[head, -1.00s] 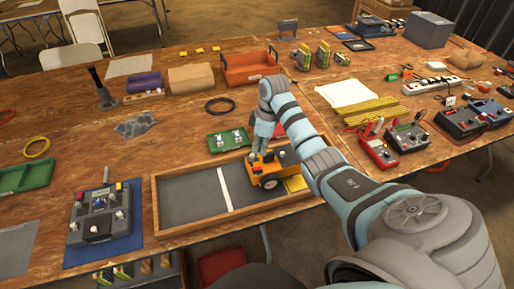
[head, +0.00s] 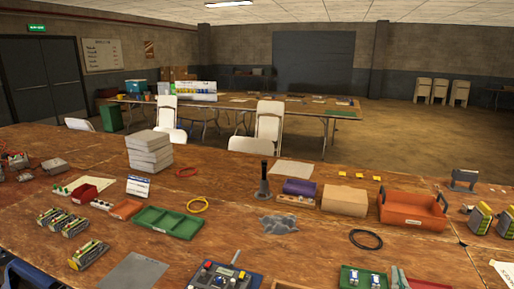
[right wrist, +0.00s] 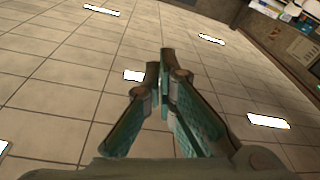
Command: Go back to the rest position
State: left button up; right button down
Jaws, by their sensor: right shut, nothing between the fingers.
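My right gripper (right wrist: 165,62) is shut and empty in the right wrist view. Its fingers point toward the tiled ceiling with its bright lamps, and nothing is near the tips. In the head view only a small piece of it (head: 398,278) shows at the bottom edge, beside a green tray (head: 349,281) with metal parts. The rest of my right arm is below the picture. My left gripper is not in view. The yellow truck and its wooden-framed pit are out of view.
The wooden workbench (head: 225,176) carries a control box (head: 218,277), a green tray (head: 166,222), an orange bin (head: 412,213), a cardboard block (head: 345,200) and a stack of white boxes (head: 149,152). White chairs (head: 268,122) stand behind it.

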jog(key=s+f+m+g, duration=0.2)
jog(key=s+f+g, duration=0.8)
jog(key=s+f, duration=0.5)
jog(key=s+a+f+n+g+y, duration=0.35)
jog(key=s+a+f+g, duration=0.3)
jog(key=s, duration=0.55)
notch_tip(320, 180, down, 22)
jog(key=s+d+m, duration=0.1)
jog(key=s+d, duration=0.1)
jog(key=s, duration=0.1)
jog(key=s+f+g, duration=0.1)
jog(key=s+f, duration=0.9)
jog(key=s, duration=0.2)
jog(key=shift+s, duration=0.25)
jog(key=shift+a+m+g+y, duration=0.1)
jog(key=shift+m+g+y, duration=0.15)
